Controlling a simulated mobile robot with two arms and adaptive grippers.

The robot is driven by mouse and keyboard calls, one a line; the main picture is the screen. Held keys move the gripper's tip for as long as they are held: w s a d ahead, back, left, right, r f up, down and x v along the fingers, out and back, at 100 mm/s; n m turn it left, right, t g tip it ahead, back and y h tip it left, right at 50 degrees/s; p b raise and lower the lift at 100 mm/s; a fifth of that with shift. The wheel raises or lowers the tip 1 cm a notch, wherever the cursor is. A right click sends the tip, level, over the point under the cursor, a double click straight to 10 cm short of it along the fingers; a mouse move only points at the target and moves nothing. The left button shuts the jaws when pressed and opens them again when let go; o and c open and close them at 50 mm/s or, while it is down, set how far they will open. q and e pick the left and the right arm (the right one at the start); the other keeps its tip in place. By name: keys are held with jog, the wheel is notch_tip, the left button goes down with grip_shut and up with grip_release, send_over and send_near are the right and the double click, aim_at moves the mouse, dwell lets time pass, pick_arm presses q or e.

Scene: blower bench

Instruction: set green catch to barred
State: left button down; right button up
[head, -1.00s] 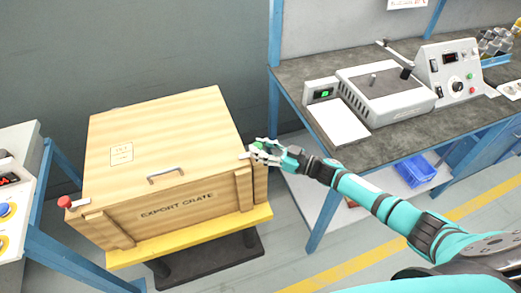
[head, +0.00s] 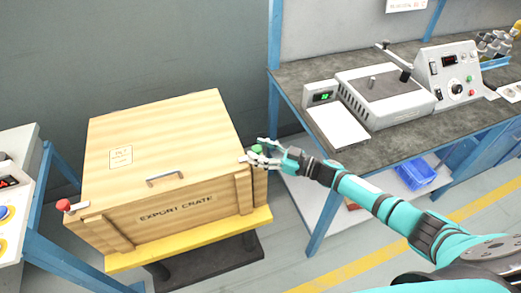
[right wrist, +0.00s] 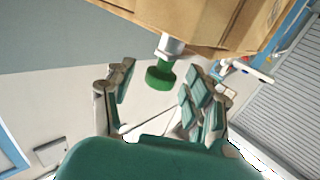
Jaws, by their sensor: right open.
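The wooden export crate (head: 160,135) has a green-knobbed catch (head: 257,149) at its right front corner. In the right wrist view the green knob (right wrist: 160,77) hangs on a pale metal stem from the crate's edge. My right gripper (head: 262,152) is open beside the knob in the head view. In the right wrist view its spread fingers (right wrist: 156,90) stand on either side of the knob's line, with visible gaps and nothing gripped. The catch's exact setting cannot be told. My left gripper is not in view.
A red-knobbed catch (head: 64,205) sits at the crate's left front corner. The crate rests on a yellow-edged stand (head: 190,243). A workbench (head: 300,75) with devices stands at the right, close to my right arm. A control console (head: 15,190) is at the left.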

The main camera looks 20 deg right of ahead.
jog(key=v, duration=1.2)
